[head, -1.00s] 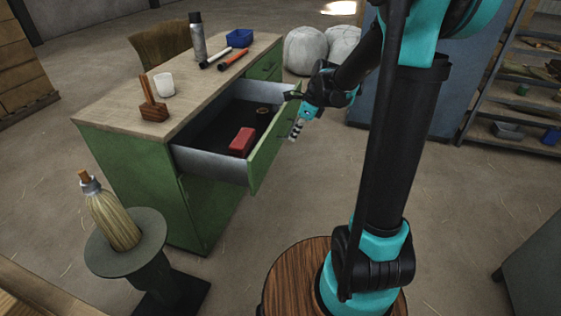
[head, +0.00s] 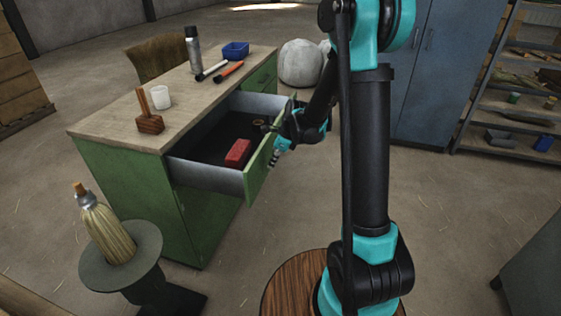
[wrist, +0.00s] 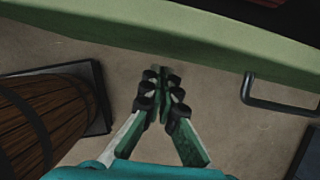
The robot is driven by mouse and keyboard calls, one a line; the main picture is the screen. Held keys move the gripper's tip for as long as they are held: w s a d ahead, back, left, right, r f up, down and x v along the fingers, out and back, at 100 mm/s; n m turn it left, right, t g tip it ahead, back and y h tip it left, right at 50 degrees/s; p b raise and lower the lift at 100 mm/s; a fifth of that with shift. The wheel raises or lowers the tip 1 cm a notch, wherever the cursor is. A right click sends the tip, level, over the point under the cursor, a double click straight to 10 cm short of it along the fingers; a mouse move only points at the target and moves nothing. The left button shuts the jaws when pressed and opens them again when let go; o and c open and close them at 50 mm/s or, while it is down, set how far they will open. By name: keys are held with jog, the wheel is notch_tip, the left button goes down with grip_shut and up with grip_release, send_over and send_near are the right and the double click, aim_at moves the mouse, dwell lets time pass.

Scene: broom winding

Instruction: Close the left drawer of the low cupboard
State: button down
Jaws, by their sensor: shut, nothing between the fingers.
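The low cupboard (head: 130,185) is green with a pale wooden top. Its left drawer (head: 205,176) stands pulled out, with a red box (head: 238,153) and a small ring-like item (head: 259,123) inside. The green drawer front also shows as a band across the top of the wrist view (wrist: 150,47), with a dark bar handle (wrist: 283,107) at right. My gripper (wrist: 160,70) is shut and empty. Its tips point at the outer side of the drawer front, left of the handle. I cannot tell whether they touch it. In the head view my arm's end is beside the front's far part.
On the cupboard top are a wooden tool (head: 149,120), white cup (head: 160,97), spray can (head: 193,50), blue tray (head: 235,50) and two handled tools. A round stand (head: 120,262) with a brush (head: 105,228) is at front left. The right drawer (head: 262,78) is closed.

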jog(key=shift+w+a, duration=0.25)
jog(key=shift+a, duration=0.35)
jog(key=w+a, duration=0.3)
jog(key=a, duration=0.7)
jog(key=w+a, duration=0.4)
jog(key=a, duration=0.6)
jog(key=w+a, duration=0.4)
jog(key=a, duration=0.6)
jog(key=shift+a, duration=0.15)
jog(key=shift+w+a, duration=0.1)
jog(key=shift+a, duration=0.3)
jog(key=shift+r, duration=0.1)
